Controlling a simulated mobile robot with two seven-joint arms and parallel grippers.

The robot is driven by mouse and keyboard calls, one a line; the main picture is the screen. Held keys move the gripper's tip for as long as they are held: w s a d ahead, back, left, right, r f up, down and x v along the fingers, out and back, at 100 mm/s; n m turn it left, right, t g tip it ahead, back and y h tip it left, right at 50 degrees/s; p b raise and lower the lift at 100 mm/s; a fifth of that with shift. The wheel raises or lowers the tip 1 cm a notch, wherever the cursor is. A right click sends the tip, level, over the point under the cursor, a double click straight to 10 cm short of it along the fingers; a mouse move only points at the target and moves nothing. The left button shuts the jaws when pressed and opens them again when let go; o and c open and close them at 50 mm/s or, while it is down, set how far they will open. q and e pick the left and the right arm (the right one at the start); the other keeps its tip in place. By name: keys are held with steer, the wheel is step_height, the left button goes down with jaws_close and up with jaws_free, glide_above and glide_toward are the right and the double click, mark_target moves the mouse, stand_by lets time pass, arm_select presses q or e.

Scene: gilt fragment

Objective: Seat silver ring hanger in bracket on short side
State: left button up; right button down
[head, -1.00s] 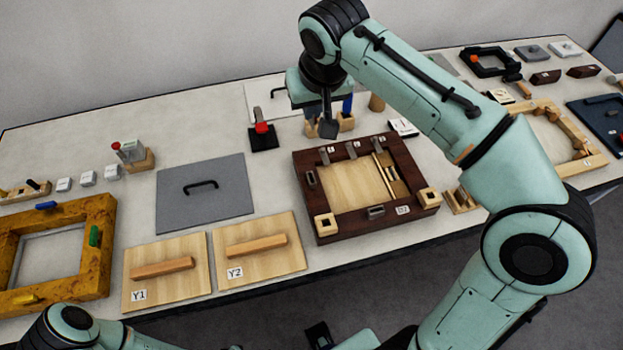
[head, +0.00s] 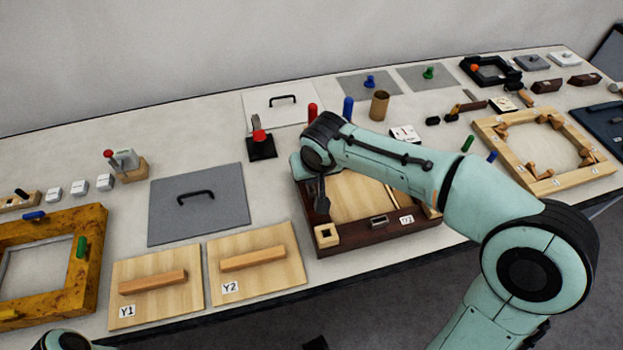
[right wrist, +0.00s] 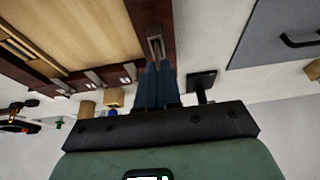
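The dark brown frame (head: 345,248) with a pale wooden middle lies on the table, largely covered by my right arm in the head view. A grey metal bracket (right wrist: 155,46) is on its short side in the right wrist view. My right gripper (right wrist: 156,66) points at this bracket. Its dark blue fingers are close together, with the tips right at the bracket. A silver ring hanger cannot be made out apart from the bracket and fingertips.
Another grey bracket (head: 378,221) is on the frame's front side, near a wooden corner block (head: 326,235). A red-topped black stand (head: 261,143) is behind left. Boards Y1 (head: 153,289) and Y2 (head: 255,262) and a grey plate (head: 198,204) lie left.

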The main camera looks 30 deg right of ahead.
steer(key=shift+f, duration=0.85)
